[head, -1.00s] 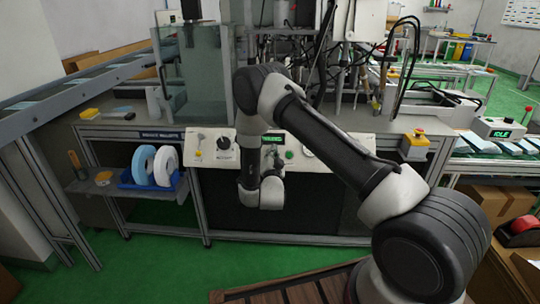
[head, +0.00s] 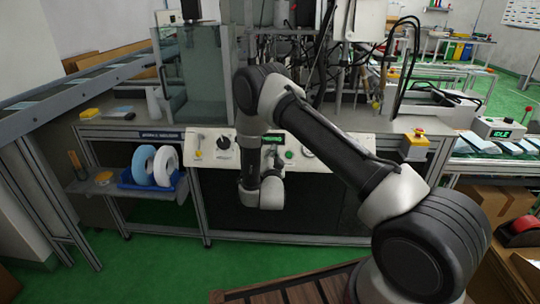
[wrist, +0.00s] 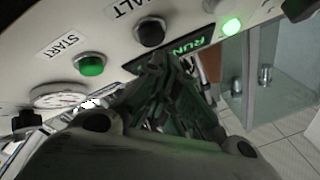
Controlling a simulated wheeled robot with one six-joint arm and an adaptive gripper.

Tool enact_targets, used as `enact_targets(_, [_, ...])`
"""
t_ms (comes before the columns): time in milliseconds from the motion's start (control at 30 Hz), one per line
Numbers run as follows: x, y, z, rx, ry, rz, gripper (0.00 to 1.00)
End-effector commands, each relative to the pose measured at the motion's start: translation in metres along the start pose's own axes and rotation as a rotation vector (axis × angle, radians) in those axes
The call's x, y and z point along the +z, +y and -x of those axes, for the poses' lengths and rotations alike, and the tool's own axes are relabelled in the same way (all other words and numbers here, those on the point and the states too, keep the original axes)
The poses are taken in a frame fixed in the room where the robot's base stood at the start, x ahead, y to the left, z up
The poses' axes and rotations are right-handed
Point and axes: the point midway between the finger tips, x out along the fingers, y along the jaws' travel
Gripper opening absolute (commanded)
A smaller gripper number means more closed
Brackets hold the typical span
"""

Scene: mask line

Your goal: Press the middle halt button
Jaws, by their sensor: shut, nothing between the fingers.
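The wrist view shows a black round button (wrist: 150,31) beside a partly cut-off label ending in "ALT". Beside it are a green button (wrist: 91,65) labelled START and a green-lit display (wrist: 188,50) reading "RUN". My gripper (wrist: 153,68) is shut and empty, its tips pointing at the panel just below the black button in the picture. The tips look apart from the button; the exact gap is unclear. In the head view the pale control panel (head: 205,161) is on the bench front, and my arm hides the gripper and the black button.
The panel also has a lit green lamp (wrist: 231,26), a gauge (wrist: 60,97) and a black knob (head: 223,142). A yellow box with a red button (head: 418,136) sits at the bench's right.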

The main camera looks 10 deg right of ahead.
Motion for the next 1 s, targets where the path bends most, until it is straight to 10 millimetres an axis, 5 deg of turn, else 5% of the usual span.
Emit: enact_targets(1000, [0.0043,0.0043,-0.0060,0.000,0.000,0.000,0.00])
